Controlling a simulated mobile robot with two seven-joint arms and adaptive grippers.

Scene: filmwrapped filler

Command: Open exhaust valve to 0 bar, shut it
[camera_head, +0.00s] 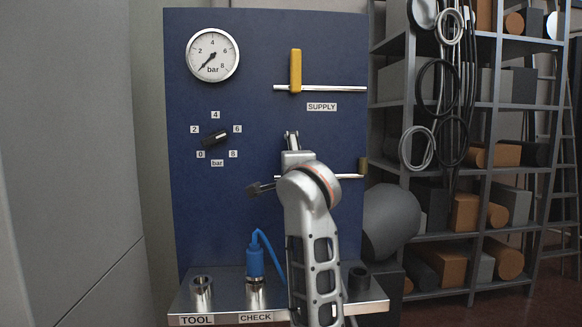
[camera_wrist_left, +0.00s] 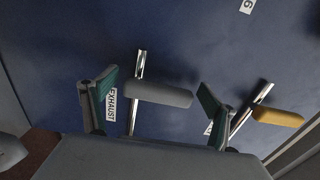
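The exhaust valve's grey handle (camera_wrist_left: 157,93) lies across its pipe (camera_wrist_left: 137,72) in the left wrist view, beside the EXHAUST label (camera_wrist_left: 111,106). My left gripper (camera_wrist_left: 156,100) is open, with its fingers spread on either side of the handle and a gap visible at each side. My right gripper is out of view.
The yellow supply handle (camera_head: 295,70) stands upright across its pipe. The black regulator knob (camera_head: 215,138) points near 6. A blue plug (camera_head: 255,262) sits at CHECK; the TOOL socket (camera_head: 201,292) looks empty. Loaded shelves (camera_head: 480,170) stand at right.

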